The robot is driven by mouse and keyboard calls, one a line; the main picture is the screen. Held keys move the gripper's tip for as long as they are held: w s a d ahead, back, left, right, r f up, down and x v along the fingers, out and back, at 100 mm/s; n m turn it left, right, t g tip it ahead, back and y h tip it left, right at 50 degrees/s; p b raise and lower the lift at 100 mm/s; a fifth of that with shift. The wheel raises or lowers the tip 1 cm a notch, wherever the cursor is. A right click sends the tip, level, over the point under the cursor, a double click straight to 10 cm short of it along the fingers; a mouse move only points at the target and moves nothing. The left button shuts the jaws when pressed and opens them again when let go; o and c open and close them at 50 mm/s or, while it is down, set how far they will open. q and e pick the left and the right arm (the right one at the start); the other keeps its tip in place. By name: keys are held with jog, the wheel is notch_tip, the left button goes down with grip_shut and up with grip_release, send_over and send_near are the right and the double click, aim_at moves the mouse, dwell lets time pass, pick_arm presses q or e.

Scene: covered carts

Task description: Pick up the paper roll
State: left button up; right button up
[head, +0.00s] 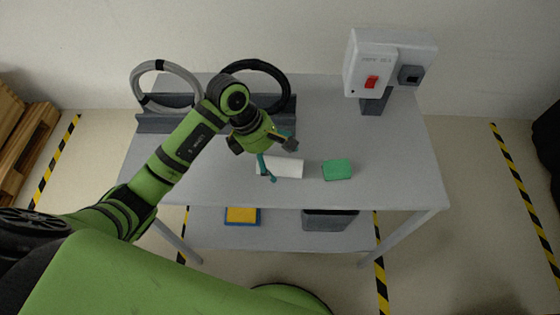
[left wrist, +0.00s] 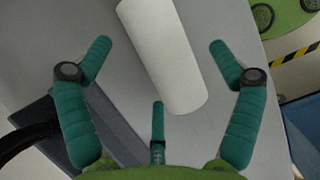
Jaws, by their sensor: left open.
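The white paper roll (head: 289,167) lies on its side on the grey table (head: 390,185), near the front middle. In the left wrist view the roll (left wrist: 165,55) runs from the top edge down between the green fingers. My left gripper (head: 277,161) is over the left part of the roll, with its fingers spread open. In the left wrist view the open gripper (left wrist: 158,75) has two fingers to the right and left of the roll and one finger below its near end. Whether any finger touches it I cannot tell. My right gripper is not in view.
A green block (head: 337,169) lies just right of the roll. A grey hose ring (head: 166,84) and a black ring (head: 272,68) stand in a rack at the back left. A white box with a red switch (head: 371,82) stands at the back right. The front right tabletop is clear.

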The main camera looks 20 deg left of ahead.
pick_arm(q)
jog(key=shift+d+f, duration=0.15)
jog(key=shift+f, duration=0.3)
jog(key=shift+c, duration=0.4)
jog(key=c, duration=1.3)
jog(key=shift+r, duration=0.15)
